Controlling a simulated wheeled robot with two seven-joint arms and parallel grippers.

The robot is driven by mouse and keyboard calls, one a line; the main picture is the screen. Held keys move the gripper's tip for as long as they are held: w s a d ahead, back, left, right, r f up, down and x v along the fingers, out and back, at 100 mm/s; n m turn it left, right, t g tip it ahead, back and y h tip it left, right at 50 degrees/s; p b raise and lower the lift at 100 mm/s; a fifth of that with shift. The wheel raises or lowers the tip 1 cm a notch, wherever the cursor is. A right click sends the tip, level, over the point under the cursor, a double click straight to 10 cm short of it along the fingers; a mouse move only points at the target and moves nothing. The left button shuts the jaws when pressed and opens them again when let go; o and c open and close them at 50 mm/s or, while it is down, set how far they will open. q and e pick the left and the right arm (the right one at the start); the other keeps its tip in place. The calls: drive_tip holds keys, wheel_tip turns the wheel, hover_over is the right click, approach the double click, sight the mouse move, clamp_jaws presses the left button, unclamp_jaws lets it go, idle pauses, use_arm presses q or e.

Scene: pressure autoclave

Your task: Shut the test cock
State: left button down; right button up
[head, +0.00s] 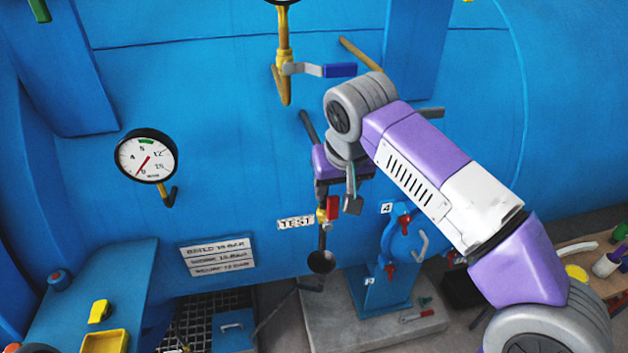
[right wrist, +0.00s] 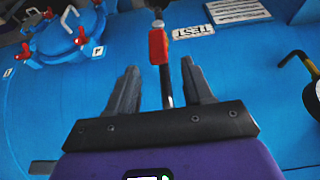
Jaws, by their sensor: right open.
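The test cock has a short red handle (head: 332,207) on a brass body on a thin vertical pipe beside the TEST label (head: 295,223). The handle looks roughly in line with the pipe. In the right wrist view the red handle (right wrist: 158,46) is just beyond the fingertips, between their lines. My right gripper (head: 337,198) is open and empty, close above the cock, fingers pointing down at it. It also shows in the right wrist view (right wrist: 160,72), one grey finger on each side of the pipe. Contact with the handle cannot be made out. My left gripper is not in view.
A blue-handled valve (head: 338,70) and brass pipe are above my arm. A pressure gauge (head: 146,156) is at left. A dark funnel (head: 321,262) is below the cock. A blue hatch with red clamps (head: 403,240) stands to the right. The blue vessel wall lies close behind.

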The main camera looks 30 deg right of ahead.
sight(334, 198)
drive_tip(key=shift+w, duration=0.2)
drive_tip(key=shift+f, duration=0.35)
drive_tip(key=b+x, duration=0.1)
drive_tip(key=x, duration=0.5)
drive_tip(key=shift+s+d+f, duration=0.1)
drive_tip(key=shift+s+f, duration=0.05)
clamp_jaws()
